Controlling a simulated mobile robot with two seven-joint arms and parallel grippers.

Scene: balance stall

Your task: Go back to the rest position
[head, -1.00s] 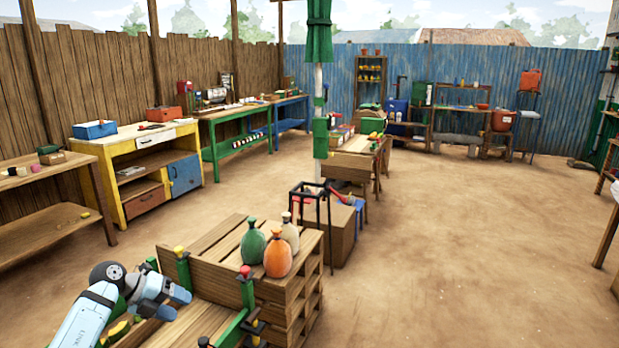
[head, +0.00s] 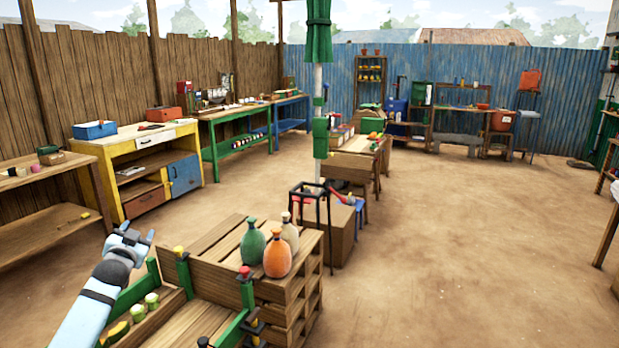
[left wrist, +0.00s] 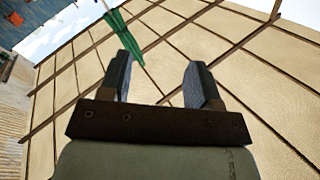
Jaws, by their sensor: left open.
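My left gripper (head: 137,238) is at the lower left of the head view, raised above the left side of the wooden crate stall (head: 215,262). It is open and empty. In the left wrist view its two fingers (left wrist: 162,85) stand apart with nothing between them. Behind them show a pale panelled canopy or roof (left wrist: 240,50) and a green cloth (left wrist: 124,36). My right gripper is not in view.
Green (head: 253,246), orange (head: 277,257) and cream (head: 290,234) bottle-shaped things stand on the crate top. Small green-and-white items (head: 145,307) lie in the lower tray. A yellow workbench (head: 140,165) stands behind. Dirt floor (head: 450,260) at right is clear.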

